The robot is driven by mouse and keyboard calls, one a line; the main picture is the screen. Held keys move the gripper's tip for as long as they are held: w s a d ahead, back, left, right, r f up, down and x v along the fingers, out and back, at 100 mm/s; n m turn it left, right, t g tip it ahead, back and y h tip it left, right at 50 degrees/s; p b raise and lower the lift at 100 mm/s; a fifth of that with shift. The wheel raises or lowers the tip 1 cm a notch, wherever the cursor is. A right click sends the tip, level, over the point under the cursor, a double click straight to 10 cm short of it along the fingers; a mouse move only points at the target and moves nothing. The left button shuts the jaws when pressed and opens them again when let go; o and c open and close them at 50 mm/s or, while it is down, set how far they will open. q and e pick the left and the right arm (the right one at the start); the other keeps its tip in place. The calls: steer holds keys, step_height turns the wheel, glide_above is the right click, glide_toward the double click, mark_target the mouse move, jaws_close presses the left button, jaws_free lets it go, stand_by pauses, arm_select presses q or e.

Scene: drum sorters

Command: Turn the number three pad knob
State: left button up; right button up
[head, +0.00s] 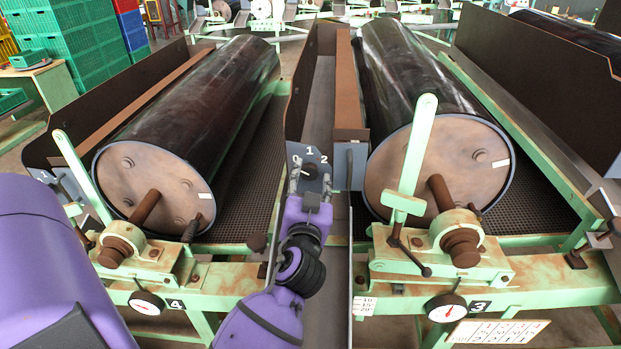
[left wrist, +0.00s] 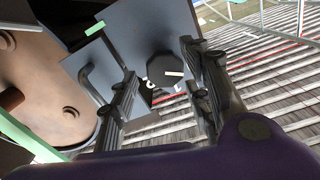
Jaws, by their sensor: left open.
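The knob (head: 310,170) is dark and sits on a small grey dial plate (head: 299,152) marked 0, 1 and 2, at the end of the narrow divider between the two drums. In the left wrist view the knob (left wrist: 168,68) looks many-sided, with a pale pointer mark. My left gripper (head: 311,176) is open in front of the plate, with one finger on each side of the knob. In the left wrist view a gap shows between the knob and each finger. A number 3 label (head: 478,307) is on the green frame of the right drum. My right gripper is not in view.
A grey bar handle (head: 350,165) sticks out just right of the dial plate. Big dark drums, left (head: 195,115) and right (head: 440,130), flank the divider. A green upright lever (head: 416,150) and bearing (head: 460,235) stand before the right drum. A number 4 label (head: 175,304) marks the left frame.

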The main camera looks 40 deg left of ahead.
arm_select(q)
steer(key=shift+w+a, duration=0.1)
steer(key=shift+w, duration=0.05)
steer(key=shift+c, duration=0.5)
steer(key=c, duration=0.9)
